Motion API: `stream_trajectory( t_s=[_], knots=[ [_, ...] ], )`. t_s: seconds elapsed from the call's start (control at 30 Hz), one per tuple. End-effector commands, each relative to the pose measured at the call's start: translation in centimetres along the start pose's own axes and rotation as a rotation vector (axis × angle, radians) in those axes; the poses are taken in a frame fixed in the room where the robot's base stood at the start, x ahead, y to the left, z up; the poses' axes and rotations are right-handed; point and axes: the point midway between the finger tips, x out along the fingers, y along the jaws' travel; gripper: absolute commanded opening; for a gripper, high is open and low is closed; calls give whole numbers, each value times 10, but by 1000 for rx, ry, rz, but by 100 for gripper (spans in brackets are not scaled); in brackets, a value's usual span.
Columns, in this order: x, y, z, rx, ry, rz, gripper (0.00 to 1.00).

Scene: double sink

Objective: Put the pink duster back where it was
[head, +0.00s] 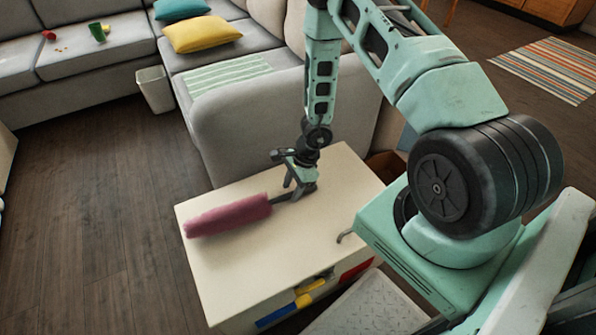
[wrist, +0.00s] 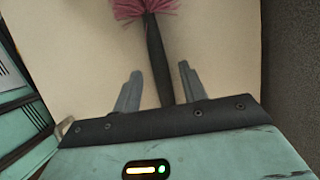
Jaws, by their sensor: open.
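The pink duster (head: 229,215) lies on the cream top of a low cabinet (head: 262,262), its fluffy head toward the left and its dark handle toward my gripper. My gripper (head: 290,184) is low over the cabinet top at the handle end. In the wrist view the dark handle (wrist: 155,58) runs between the two open grey fingers (wrist: 160,88), with a gap on each side. The pink head (wrist: 140,8) shows at the top edge of that view. The near end of the handle is hidden behind the gripper body.
A grey sofa (head: 240,135) with a striped cloth (head: 228,74) and cushions (head: 202,34) stands close behind the cabinet. A small white bin (head: 154,89) stands beside it. The wooden floor (head: 90,220) at left is clear. The right part of the cabinet top is bare.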

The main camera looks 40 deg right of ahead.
Motion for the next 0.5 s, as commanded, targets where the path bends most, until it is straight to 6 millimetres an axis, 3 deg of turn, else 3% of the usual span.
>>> stream_trajectory(
  t_s=[0.3,0.5],
  knots=[
    [-72,-1,1,-1,1,-2,42],
    [-100,-1,1,-2,1,-2,42]
  ],
)
